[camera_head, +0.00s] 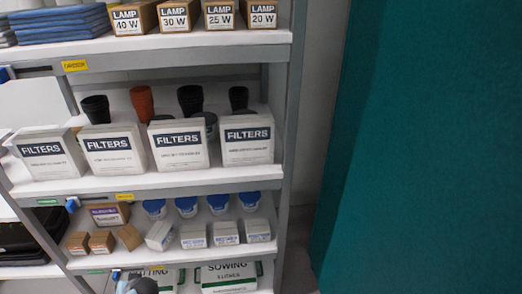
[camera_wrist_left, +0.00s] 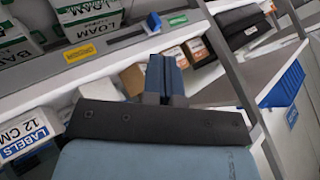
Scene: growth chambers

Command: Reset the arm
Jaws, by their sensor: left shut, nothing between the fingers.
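My left gripper (camera_wrist_left: 166,76) shows in the left wrist view, its two blue fingers together with nothing between them. It is in front of a shelf with boxes and touches nothing that I can make out. A dark and blue wrist housing of mine fills the bottom of that view. In the head view I cannot clearly make out the left gripper. My right gripper is in neither view.
The head view shows a shelf rack (camera_head: 291,100) with lamp boxes (camera_head: 181,17), filters boxes (camera_head: 178,145), dark pots (camera_head: 190,99) and blue-lidded tubs (camera_head: 187,207). A teal panel (camera_head: 430,140) stands right. The wrist view shows loam bags (camera_wrist_left: 90,20), a labels box (camera_wrist_left: 26,133) and a blue bin (camera_wrist_left: 285,85).

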